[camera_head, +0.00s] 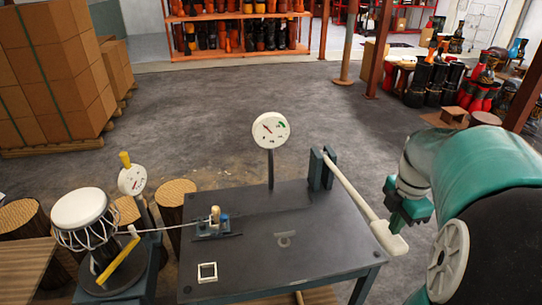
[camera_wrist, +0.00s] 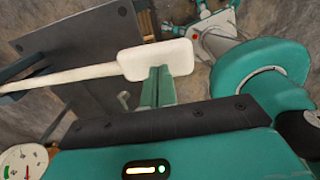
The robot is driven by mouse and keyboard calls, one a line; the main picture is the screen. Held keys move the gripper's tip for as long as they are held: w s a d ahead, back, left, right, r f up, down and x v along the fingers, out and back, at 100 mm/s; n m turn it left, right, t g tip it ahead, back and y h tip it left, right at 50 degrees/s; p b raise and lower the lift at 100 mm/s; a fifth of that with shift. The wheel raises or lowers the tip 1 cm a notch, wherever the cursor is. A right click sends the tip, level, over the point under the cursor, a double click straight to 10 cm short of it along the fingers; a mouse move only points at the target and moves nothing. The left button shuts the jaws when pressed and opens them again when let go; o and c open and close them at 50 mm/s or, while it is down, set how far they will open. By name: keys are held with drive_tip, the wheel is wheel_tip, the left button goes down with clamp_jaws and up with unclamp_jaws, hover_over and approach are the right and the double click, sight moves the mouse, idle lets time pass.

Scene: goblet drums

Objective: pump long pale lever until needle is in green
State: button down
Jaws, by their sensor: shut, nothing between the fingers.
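The long pale lever (camera_head: 352,195) runs from a dark upright bracket (camera_head: 322,170) on the dark table, down toward the near right. Its wide paddle end (camera_head: 388,238) sticks out past the table's right edge. It also shows in the wrist view (camera_wrist: 155,60). My gripper (camera_head: 397,222) is shut and empty beside the paddle. In the wrist view its closed fingers (camera_wrist: 158,86) overlap the paddle's lower edge; I cannot tell if they touch. The round white gauge (camera_head: 270,130) stands on a post behind the table. Its needle appears to point up-left, outside the green mark at upper right.
The dark table (camera_head: 320,240) carries a small clamp-like device (camera_head: 212,226) and a white square frame (camera_head: 207,272). A white-topped drum (camera_head: 82,212) and second dial (camera_head: 132,180) stand left. Cardboard boxes (camera_head: 60,70) are stacked at back left. The floor behind the table is clear.

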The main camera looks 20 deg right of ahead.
wheel_tip(320, 180, down, 18)
wheel_tip(320, 180, up, 18)
drive_tip(key=shift+s+r, duration=0.15)
drive_tip(key=shift+r, duration=0.05)
idle(1.3)
idle(0.5)
wheel_tip(320, 180, down, 18)
wheel_tip(320, 180, up, 18)
drive_tip(key=shift+s, duration=0.15)
idle(1.4)
drive_tip(key=shift+a, duration=0.1)
idle(0.5)
